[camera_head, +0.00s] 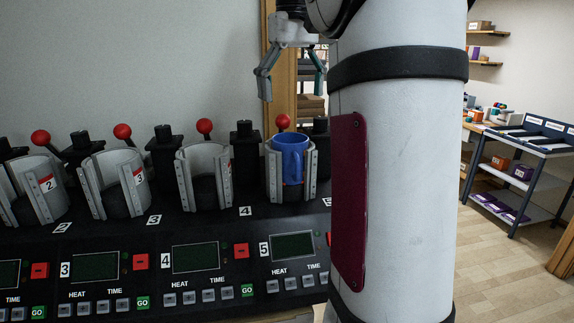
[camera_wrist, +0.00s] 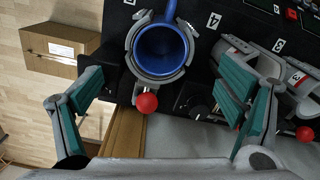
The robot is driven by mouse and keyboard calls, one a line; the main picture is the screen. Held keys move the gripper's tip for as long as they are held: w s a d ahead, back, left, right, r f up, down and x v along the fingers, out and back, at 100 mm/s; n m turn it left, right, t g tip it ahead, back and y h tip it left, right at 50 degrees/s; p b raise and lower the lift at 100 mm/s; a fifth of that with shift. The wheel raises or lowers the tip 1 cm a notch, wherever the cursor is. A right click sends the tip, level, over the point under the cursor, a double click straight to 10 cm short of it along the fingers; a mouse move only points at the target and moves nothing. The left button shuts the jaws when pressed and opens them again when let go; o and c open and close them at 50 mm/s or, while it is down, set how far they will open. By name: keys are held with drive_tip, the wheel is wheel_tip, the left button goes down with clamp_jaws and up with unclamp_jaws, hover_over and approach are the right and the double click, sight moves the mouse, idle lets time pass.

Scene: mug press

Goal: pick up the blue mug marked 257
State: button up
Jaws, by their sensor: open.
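The blue mug (camera_head: 290,155) stands upright inside the grey clamp of the press station at the right, by the panel labelled 5. No 257 mark can be read on it. In the wrist view I look down into the open mug (camera_wrist: 161,50), with its handle toward the top of the picture. The clamp ring (camera_wrist: 135,62) surrounds it. My gripper (camera_head: 291,90) is open and empty, above the mug and apart from it. In the wrist view its teal-padded fingers (camera_wrist: 165,100) are spread wide, with the mug ahead between them.
A red ball knob (camera_wrist: 146,103) sticks out beside the clamp on the gripper's side. Other empty clamps (camera_head: 205,178) stand in a row to the left. A cardboard box (camera_wrist: 50,48) is on the floor. A shelf cart (camera_head: 525,160) stands far right. My arm covers the press's right end.

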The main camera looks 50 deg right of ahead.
hover_over(292, 162)
drive_tip(key=w+d, duration=0.2)
wheel_tip(292, 162, down, 9)
drive_tip(key=shift+d, duration=0.2)
drive_tip(key=shift+w, duration=0.1)
drive_tip(key=c, duration=2)
drive_tip(key=shift+r, duration=0.15)
